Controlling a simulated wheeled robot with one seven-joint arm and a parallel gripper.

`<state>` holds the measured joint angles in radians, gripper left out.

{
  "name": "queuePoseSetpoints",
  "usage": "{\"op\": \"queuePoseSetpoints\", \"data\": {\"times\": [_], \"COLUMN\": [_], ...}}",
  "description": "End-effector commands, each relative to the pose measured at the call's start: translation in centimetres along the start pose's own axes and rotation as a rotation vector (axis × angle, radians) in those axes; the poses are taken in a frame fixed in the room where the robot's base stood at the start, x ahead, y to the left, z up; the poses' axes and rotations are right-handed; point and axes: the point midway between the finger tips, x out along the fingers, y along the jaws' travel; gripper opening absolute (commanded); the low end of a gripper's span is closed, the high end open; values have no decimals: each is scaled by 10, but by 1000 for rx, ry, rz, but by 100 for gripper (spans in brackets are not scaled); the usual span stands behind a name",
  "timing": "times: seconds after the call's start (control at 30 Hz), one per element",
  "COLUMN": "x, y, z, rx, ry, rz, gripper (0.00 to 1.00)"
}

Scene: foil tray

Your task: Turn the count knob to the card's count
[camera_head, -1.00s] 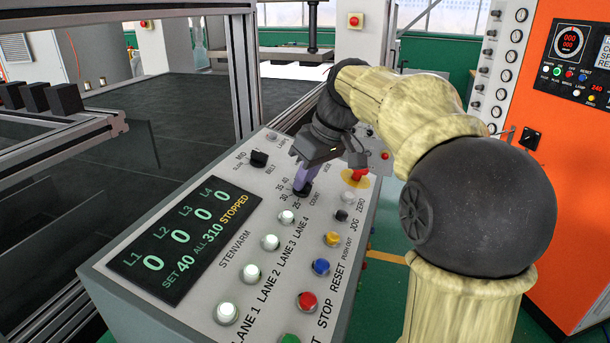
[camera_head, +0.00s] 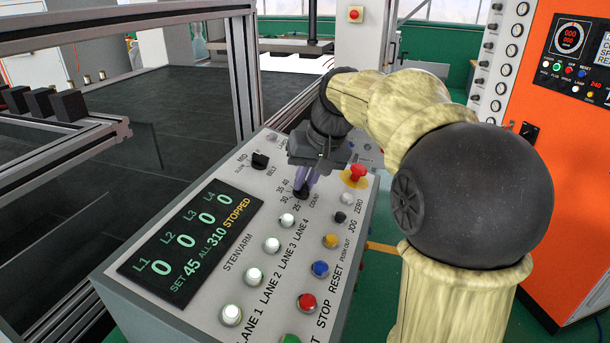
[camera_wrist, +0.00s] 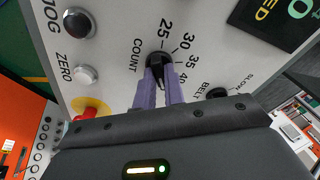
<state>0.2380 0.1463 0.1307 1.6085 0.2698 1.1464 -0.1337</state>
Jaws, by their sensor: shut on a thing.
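The black count knob (camera_head: 301,194) is on the sloped grey control panel (camera_head: 244,250). In the wrist view the knob (camera_wrist: 156,58) sits beside the printed marks 25, 30, 35 and 40, with the word COUNT on its other side. My gripper (camera_head: 305,187) reaches down onto it, and its purple fingers (camera_wrist: 159,78) are shut on the knob from both sides. The fingers hide part of the knob and any mark beyond 40. The panel's display (camera_head: 188,243) reads SET 45, ALL 310, STOPPED, with zeros for the lanes. I cannot see the card.
The black belt knob (camera_head: 260,160) is left of my gripper. A red mushroom button (camera_head: 357,173) on a yellow disc stands close on the right. White lane buttons (camera_head: 287,220) and coloured buttons line the panel in front. A metal frame (camera_head: 240,70) rises behind.

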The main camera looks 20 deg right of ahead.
Motion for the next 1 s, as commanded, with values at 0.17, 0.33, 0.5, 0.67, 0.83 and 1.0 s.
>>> {"op": "queuePoseSetpoints", "data": {"times": [0.17,0.33,0.5,0.67,0.83,1.0], "x": [-2,-2,-2,-1,-1,-8], "y": [-1,0,-1,0,0,0], "z": [-1,-1,-2,-1,-1,-1], "rx": [20,21,20,20,20,20], "ry": [6,6,7,4,3,5], "rz": [2,2,2,2,2,2], "gripper": [0,0,19,33,33,33]}}
